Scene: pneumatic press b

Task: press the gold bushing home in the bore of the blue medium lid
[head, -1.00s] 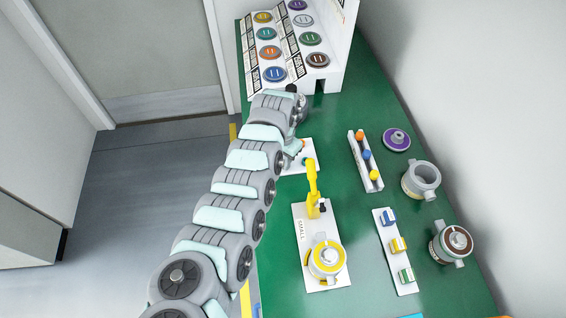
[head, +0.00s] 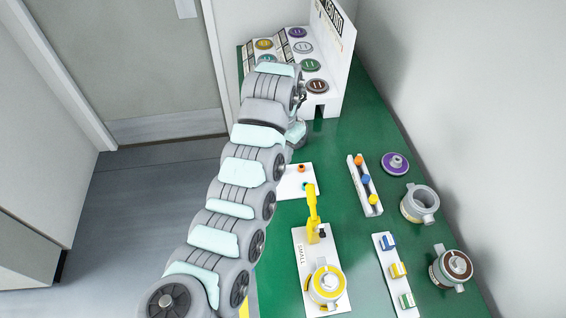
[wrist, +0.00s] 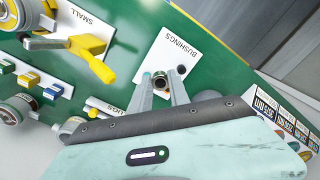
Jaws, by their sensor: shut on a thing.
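My gripper (wrist: 160,82) is shut on a small ring-shaped bushing (wrist: 160,79) with a dark centre; its colour is hard to tell. It is above the white bushings plate (wrist: 166,53) in the wrist view. In the head view my arm hides the fingertips. The bushings plate (head: 290,187) there carries a small orange bushing (head: 302,168) and a teal one (head: 304,183).
A yellow-lever press (head: 312,210) stands on a plate marked SMALL, with a yellow-lidded pot (head: 326,284).

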